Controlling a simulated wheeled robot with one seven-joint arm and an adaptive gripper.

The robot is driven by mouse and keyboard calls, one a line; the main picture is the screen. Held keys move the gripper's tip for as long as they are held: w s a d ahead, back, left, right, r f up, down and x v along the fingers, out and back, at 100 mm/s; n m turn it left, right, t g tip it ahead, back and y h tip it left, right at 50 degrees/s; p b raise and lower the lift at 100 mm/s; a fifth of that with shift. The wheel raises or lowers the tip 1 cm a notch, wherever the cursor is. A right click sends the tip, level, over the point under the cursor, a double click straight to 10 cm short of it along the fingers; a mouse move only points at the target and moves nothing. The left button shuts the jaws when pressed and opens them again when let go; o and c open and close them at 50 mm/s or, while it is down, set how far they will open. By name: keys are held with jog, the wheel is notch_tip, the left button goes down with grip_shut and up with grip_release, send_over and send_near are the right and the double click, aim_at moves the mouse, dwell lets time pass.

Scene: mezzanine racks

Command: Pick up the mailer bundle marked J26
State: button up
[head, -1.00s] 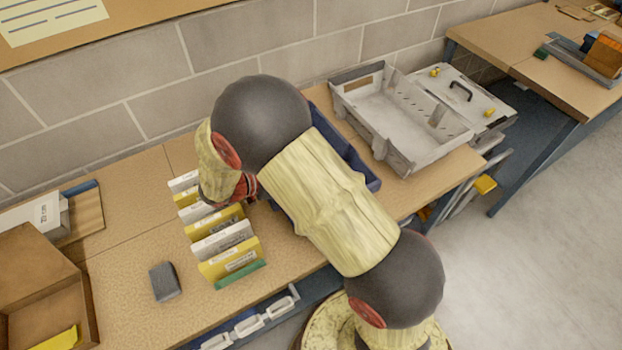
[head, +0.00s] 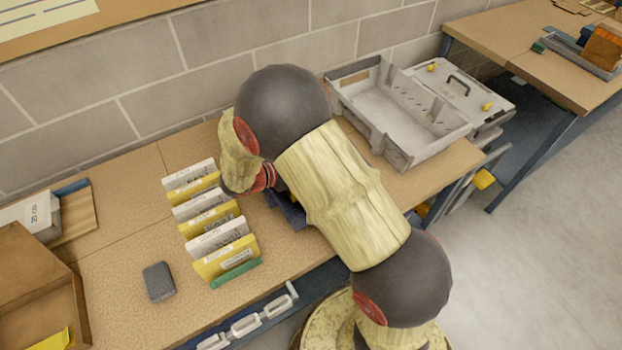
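Several white and yellow mailer bundles stand upright in a row on the bench, between the grey block and my arm. The front one is a yellow bundle (head: 222,262), with a white bundle (head: 216,238) behind it. Their labels are too small to read, so I cannot tell which is marked J26. My arm reaches over the bench to the right of the row.
A grey block (head: 159,282) lies left of the row. An open cardboard box (head: 33,290) stands at the left edge. An open grey case (head: 400,120) stands at the bench's right end. A brick wall (head: 150,60) runs behind. Bench is bare around the block.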

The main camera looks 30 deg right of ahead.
jog(key=c, duration=1)
jog(key=shift+r, duration=0.15)
